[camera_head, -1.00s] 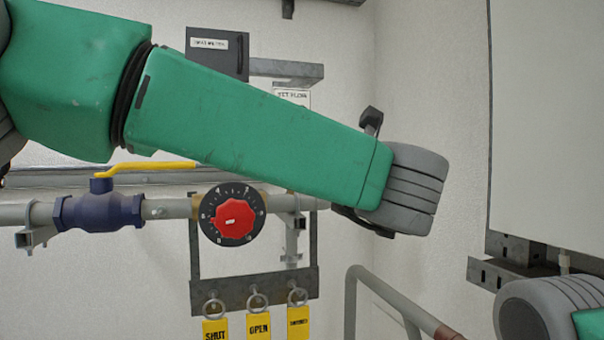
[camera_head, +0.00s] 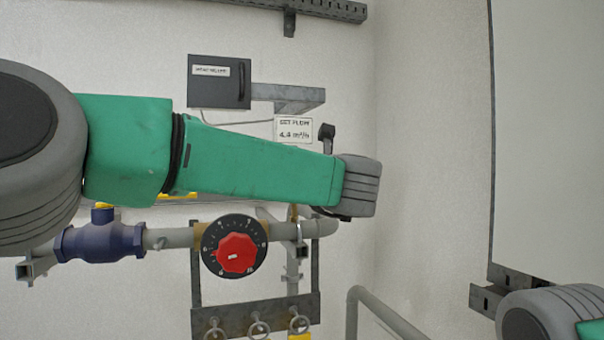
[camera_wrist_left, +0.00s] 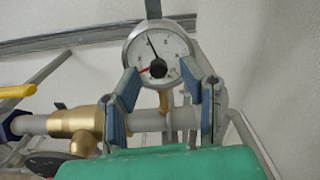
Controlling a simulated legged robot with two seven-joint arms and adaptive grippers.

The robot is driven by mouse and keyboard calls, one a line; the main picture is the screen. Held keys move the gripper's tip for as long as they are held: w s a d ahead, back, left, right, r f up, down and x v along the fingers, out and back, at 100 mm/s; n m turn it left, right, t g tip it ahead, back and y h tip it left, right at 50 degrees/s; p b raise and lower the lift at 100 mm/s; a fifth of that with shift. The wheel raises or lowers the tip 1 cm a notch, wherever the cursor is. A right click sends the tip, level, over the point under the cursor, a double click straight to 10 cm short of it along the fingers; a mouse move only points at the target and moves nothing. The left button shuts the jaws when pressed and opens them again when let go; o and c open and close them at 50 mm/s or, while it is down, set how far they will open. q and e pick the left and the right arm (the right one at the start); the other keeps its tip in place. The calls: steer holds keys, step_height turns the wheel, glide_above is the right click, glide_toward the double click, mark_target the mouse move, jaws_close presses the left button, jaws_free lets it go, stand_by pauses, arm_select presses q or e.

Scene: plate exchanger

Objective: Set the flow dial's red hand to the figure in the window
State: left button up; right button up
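The flow dial (camera_wrist_left: 176,43) has a round white face, a thin black needle pointing up and left, and a short red hand (camera_wrist_left: 146,69) pointing lower left from a black centre knob (camera_wrist_left: 158,69). My left gripper (camera_wrist_left: 160,74) is open, its two blue-padded fingers either side of the dial's lower part; nothing is clearly gripped. In the head view my left forearm hides the dial and this gripper. A white card (camera_head: 294,129) reads "SET FLOW" and what looks like 4.4 m³/h. My right gripper is out of view; only part of that arm shows lower right.
A red knob (camera_head: 236,253) on a black scale sits on the pipe below my left arm. A grey rail (camera_head: 353,310) stands lower right. A dark box (camera_head: 218,82) hangs above.

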arm_select(q)
steer(key=shift+w, duration=0.2)
steer(key=shift+a, duration=0.1)
jaws_close()
steer(key=shift+m, duration=0.3)
